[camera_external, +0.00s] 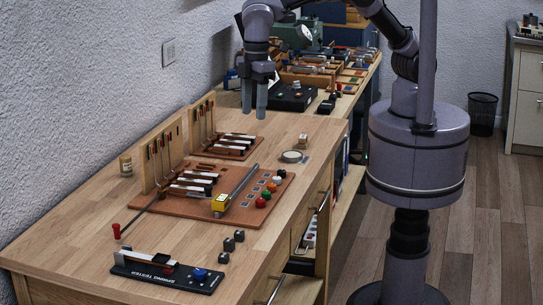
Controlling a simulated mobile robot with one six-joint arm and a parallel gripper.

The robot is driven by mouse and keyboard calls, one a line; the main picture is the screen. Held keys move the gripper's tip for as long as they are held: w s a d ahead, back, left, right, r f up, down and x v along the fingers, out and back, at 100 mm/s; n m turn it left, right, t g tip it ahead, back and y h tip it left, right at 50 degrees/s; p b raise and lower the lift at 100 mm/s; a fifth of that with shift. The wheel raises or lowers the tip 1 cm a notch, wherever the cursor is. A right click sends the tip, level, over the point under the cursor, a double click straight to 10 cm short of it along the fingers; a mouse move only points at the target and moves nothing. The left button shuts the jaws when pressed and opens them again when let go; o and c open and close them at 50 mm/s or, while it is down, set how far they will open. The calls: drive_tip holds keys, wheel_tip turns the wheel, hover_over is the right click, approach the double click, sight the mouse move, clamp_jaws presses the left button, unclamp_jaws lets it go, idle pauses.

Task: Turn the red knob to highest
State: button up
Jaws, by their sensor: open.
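Several small red things show, and I cannot tell which one is the red knob. A red-tipped handle (116,231) sits at the end of a thin dark rod at the left of the bench. A row of small coloured knobs (266,195), red among them, stands on the right side of the brown board (187,206). A black box (289,98) with small knobs on top stands behind my gripper; its knob colours are too small to tell surely. My gripper (254,113) points down, open and empty, above the bench's far part, apart from everything.
A spring tester (163,271) with a blue knob lies at the front. Small black blocks (229,245) stand beside it. Upright wooden panels (161,152) stand at the left. Bare wood (80,235) is free at the front left.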

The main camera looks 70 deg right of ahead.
sight(260, 200)
drive_tip(key=s+a+f+n, duration=0.3)
drive_tip(key=s+a+f, duration=0.15)
drive_tip(key=a, duration=0.25)
drive_tip(key=shift+h, duration=0.4)
drive_tip(key=f+b, duration=0.1)
drive_tip(key=f, duration=0.4)
drive_tip(key=f+b, duration=0.2)
drive_tip(key=f, duration=0.4)
drive_tip(key=f+b, duration=0.2)
drive_tip(key=f, duration=0.4)
drive_tip(key=shift+w+f, duration=0.15)
drive_tip(key=shift+w, duration=0.15)
drive_tip(key=shift+m, duration=0.3)
clamp_jaws()
